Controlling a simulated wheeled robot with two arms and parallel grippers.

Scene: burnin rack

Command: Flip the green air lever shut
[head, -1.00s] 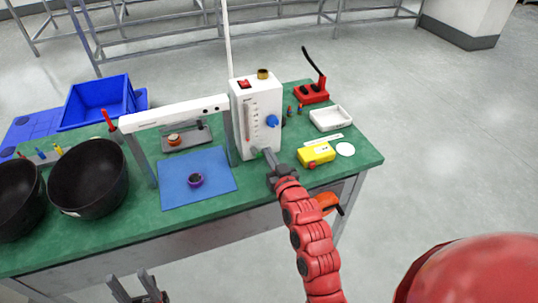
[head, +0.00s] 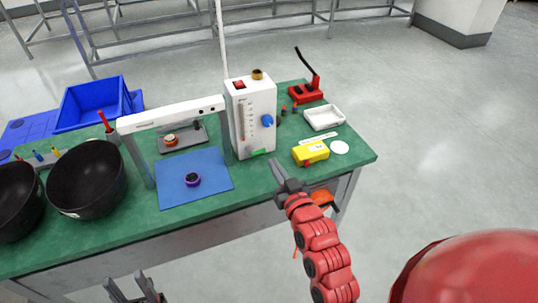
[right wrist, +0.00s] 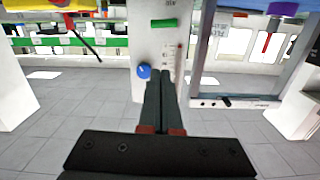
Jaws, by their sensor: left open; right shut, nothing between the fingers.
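The green air lever (head: 258,152) is at the bottom of the front of the white box (head: 240,125), above the table top. In the right wrist view the green lever (right wrist: 164,22) is a short bar lying across the box's white face, near a blue knob (right wrist: 144,71). My right gripper (head: 278,171) is shut and empty, in front of the box and to the lower right of the lever, apart from it. My left gripper (head: 135,287) is open and empty at the bottom of the head view, in front of the table.
A yellow device (head: 311,153) lies right of the box, with a white tray (head: 323,117) and a red stand (head: 306,93) behind. Black bowls (head: 88,180) stand left.

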